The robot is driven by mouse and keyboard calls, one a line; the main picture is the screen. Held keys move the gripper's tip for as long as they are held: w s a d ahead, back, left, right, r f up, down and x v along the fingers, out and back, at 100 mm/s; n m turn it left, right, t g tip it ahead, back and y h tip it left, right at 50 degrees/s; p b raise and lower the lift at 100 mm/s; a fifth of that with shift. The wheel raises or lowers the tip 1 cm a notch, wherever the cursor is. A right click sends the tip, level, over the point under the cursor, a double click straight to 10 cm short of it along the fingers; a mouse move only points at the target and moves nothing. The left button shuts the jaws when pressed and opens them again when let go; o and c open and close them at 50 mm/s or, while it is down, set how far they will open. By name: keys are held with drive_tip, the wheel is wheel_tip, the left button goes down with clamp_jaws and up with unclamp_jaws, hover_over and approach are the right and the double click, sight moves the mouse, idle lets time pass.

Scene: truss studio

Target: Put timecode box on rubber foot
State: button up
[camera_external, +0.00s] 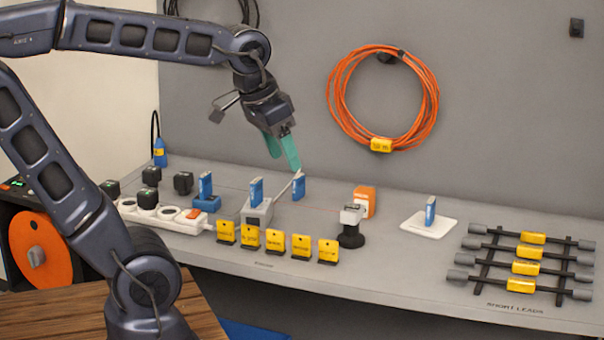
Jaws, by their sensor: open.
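My gripper (287,160), with teal fingers, hangs open and points down in front of the grey back wall. It is above a small upright blue box (298,190) on the shelf, with a visible gap. Similar blue boxes stand on a blue stand (205,202), a grey block (257,215) and a white pad (446,226). I cannot tell which thing is the timecode box; small dark cubes (183,183) with green marks are also at left.
A white power strip (165,216) and several yellow tags (275,240) line the shelf front. An orange box (366,201) is behind the black foot. A rack of dark leads (525,260) fills the right. An orange cable coil (382,98) hangs on the wall.

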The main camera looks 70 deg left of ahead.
drive_tip(key=shift+m+t, duration=0.3)
drive_tip(key=shift+m, duration=0.3)
drive_tip(key=s, duration=0.1)
drive_tip(key=s+d, duration=0.1)
drive_tip(key=s, duration=0.1)
drive_tip(key=s+f, duration=0.1)
drive_tip(key=shift+s+d, duration=0.25)
drive_tip(key=shift+d, duration=0.15)
